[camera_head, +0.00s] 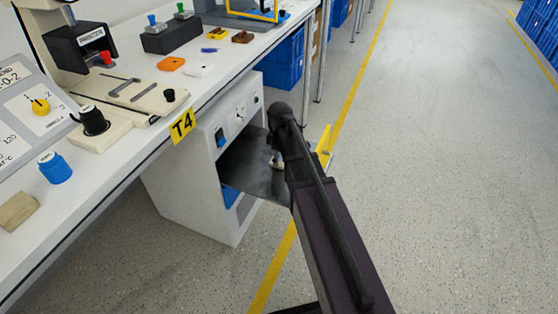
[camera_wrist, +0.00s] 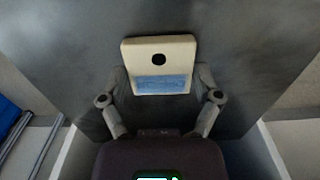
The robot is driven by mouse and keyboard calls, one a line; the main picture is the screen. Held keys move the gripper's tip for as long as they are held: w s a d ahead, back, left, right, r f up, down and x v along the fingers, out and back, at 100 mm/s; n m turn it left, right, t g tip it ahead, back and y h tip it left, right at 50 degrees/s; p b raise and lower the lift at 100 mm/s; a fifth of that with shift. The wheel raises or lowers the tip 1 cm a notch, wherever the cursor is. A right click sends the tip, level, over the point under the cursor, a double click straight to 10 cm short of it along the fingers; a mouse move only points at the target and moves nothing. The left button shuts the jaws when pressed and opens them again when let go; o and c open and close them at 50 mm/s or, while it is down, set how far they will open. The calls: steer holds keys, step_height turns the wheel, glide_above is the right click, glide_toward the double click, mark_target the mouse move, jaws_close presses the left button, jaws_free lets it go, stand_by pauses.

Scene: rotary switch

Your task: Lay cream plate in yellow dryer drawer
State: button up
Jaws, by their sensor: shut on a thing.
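The cream plate (camera_wrist: 159,48) shows in the wrist view with a dark round hole and a blue label. My gripper (camera_wrist: 160,84) is shut on its near part, one finger at each side. Beneath the plate is the grey floor (camera_wrist: 75,45) of the drawer; I cannot tell whether the plate touches it. In the head view the dryer drawer (camera_head: 245,168) stands pulled out of the white cabinet, with its yellow front (camera_head: 325,145) partly behind my arm. My arm reaches over the drawer and hides most of the gripper and plate.
The white cabinet (camera_head: 235,222) stands under the bench (camera_head: 110,170), whose edge bears a yellow T4 label (camera_head: 183,126). The bench carries switches, a blue knob (camera_head: 55,168) and small parts. Blue crates (camera_head: 284,62) stand behind. The floor to the right is clear.

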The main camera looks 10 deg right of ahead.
mark_target(280, 160)
steer(key=shift+f, duration=0.15)
steer(key=o, duration=1)
step_height(280, 160, up, 12)
steer(key=p, duration=1.2)
steer(key=shift+r, duration=0.2)
stand_by(0.4)
